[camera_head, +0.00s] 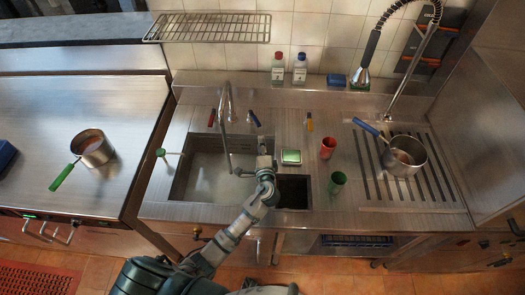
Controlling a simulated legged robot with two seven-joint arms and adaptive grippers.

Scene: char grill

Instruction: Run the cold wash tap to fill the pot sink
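The large sink basin (205,178) is set in the steel counter, and I can make out no water in it. A tall curved tap spout (228,110) stands at its back and reaches over it. A red tap handle (211,118) is left of the spout and a blue tap handle (255,119) is right of it. My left gripper (264,150) is over the right rim of the basin, in front of the blue handle and apart from it. Its fingers are too small to show whether they are open. My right gripper is not in view.
A small basin (293,192) lies right of my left gripper. A sponge (291,157), a red cup (327,148) and a green cup (337,182) stand nearby. A blue-handled pot (405,157) sits on the right drainboard. A green-knobbed rod (161,153) is at the basin's left edge.

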